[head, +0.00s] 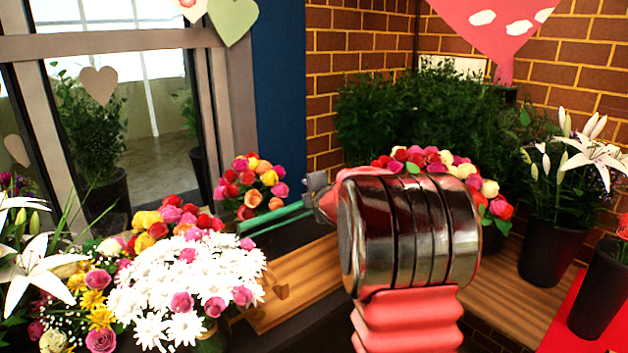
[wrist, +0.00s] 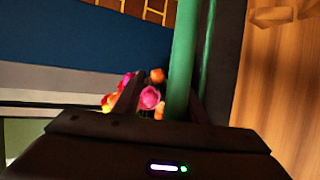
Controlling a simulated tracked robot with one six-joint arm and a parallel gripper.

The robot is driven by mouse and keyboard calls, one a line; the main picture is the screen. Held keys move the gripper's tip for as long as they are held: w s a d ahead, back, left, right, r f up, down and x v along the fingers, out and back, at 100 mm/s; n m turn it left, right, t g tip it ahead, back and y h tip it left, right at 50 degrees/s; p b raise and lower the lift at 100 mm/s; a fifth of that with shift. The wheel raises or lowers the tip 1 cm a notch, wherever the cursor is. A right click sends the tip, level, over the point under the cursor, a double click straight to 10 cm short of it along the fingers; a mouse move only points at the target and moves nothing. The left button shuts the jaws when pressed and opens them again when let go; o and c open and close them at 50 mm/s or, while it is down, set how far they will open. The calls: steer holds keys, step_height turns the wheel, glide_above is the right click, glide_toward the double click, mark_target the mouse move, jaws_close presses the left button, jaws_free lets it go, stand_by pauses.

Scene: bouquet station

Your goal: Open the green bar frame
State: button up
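The green bar frame (head: 272,217) shows in the head view as two thin green bars reaching left from my gripper (head: 316,192). The rest of it is hidden behind my arm. In the wrist view, a green bar (wrist: 182,55) runs up from between the dark fingers of my gripper (wrist: 163,92), close to the right finger. A gap with flowers behind it shows between the left finger and the bar, so the gripper looks open around the bar. A second, darker green bar (wrist: 208,50) runs alongside on the right. Contact with the right finger is unclear.
A wooden board (head: 295,283) lies below the bars. White daisies (head: 200,275) and a rose bouquet (head: 250,187) stand to the left. A mixed bouquet (head: 490,195) and potted lilies (head: 558,215) stand to the right. A blue panel (head: 280,80) is behind.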

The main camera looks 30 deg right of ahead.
steer(key=s+a+r, duration=0.4)
steer(key=s+r, duration=0.6)
steer(key=shift+a, duration=0.35)
stand_by(1.8)
steer(key=shift+s, duration=0.1)
stand_by(0.3)
steer(key=v, duration=1.3)
steer(key=shift+s, duration=0.3)
steer(key=shift+a, duration=0.1)
steer(key=shift+c, duration=0.2)
